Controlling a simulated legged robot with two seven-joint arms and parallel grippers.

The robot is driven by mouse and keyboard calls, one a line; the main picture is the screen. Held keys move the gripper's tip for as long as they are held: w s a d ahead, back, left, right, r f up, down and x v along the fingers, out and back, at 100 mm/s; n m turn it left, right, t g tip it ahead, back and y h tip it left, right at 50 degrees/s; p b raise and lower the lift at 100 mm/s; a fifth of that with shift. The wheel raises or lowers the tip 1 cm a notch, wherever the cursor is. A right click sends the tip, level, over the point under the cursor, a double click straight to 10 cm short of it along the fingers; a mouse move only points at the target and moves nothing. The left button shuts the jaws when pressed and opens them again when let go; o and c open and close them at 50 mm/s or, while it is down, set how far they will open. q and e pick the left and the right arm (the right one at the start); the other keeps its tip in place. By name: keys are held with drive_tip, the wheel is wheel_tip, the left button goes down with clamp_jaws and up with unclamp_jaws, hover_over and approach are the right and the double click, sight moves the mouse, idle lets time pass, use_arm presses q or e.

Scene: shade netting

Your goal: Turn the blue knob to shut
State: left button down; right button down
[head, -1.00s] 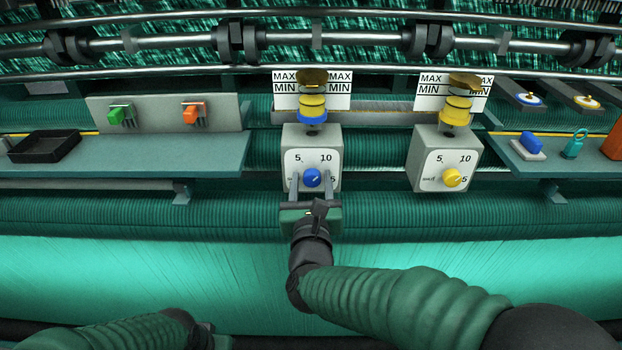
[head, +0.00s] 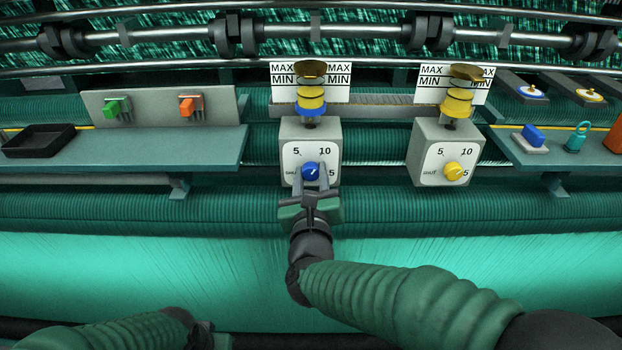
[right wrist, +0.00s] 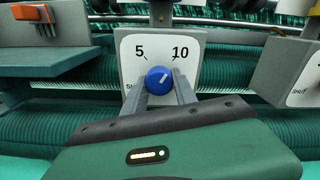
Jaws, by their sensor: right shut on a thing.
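The blue knob (head: 310,171) sits on the white dial face of a grey box, marked 5, 10 and "shut". It also shows in the right wrist view (right wrist: 159,80), where its white mark points up and to the right, towards the 10. My right gripper (head: 311,178) is shut on the blue knob, with one finger on each side; its fingers also show in the right wrist view (right wrist: 160,92). Part of the "shut" lettering is hidden by a finger. My left gripper (head: 213,338) is only partly in view at the bottom edge; its fingers do not show.
A similar box with a yellow knob (head: 453,171) stands to the right. Yellow stacks stand above both boxes before MAX/MIN plates. The left shelf (head: 165,150) holds a black tray (head: 38,141) and green and orange switches. The right shelf holds a blue block (head: 533,135) and other parts.

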drive_tip(key=n+b, duration=0.1)
drive_tip(key=n, duration=0.2)
drive_tip(key=shift+f+n, duration=0.1)
drive_tip(key=shift+n, duration=0.2)
drive_tip(key=n+b, duration=0.1)
drive_tip(key=n, duration=0.2)
drive_tip(key=shift+n, duration=0.3)
drive_tip(key=n, duration=0.3)
drive_tip(key=shift+n, duration=0.4)
drive_tip(key=n, duration=0.3)
drive_tip(key=shift+n+p, duration=0.3)
drive_tip(key=n+p, duration=0.1)
drive_tip(key=n, duration=0.2)
drive_tip(key=shift+s+n, duration=0.1)
drive_tip(key=shift+n, duration=0.2)
drive_tip(key=n+p, duration=0.1)
drive_tip(key=n, duration=0.2)
drive_tip(key=shift+a+n+p, duration=0.1)
drive_tip(key=shift+n+p, duration=0.3)
drive_tip(key=n+p, duration=0.2)
drive_tip(key=n, duration=0.2)
drive_tip(key=shift+n+p, duration=1.05)
drive_tip(key=shift+n, duration=0.95)
